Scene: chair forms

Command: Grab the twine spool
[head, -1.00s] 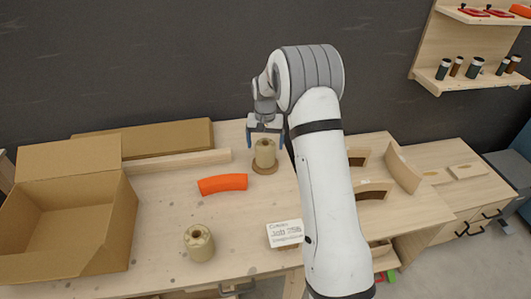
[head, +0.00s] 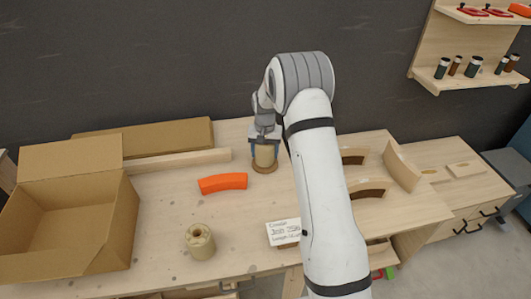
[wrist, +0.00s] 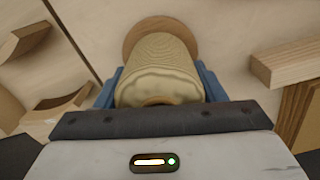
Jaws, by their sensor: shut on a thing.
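A twine spool (head: 264,156) stands upright on a round brown base at the back middle of the workbench. In the wrist view the pale wound spool (wrist: 158,68) fills the space between the two blue fingers. My gripper (head: 265,148) is shut on this spool from above, one finger on each side. A second spool (head: 200,242), cream with a hole in its top, stands apart at the front of the bench. The gripper body hides the top of the held spool in the head view.
An orange curved piece (head: 223,183) lies left of the held spool. An open cardboard box (head: 67,222) stands at the left. Curved wooden pieces (head: 403,168) stand at the right. A wooden beam (head: 178,161) lies behind.

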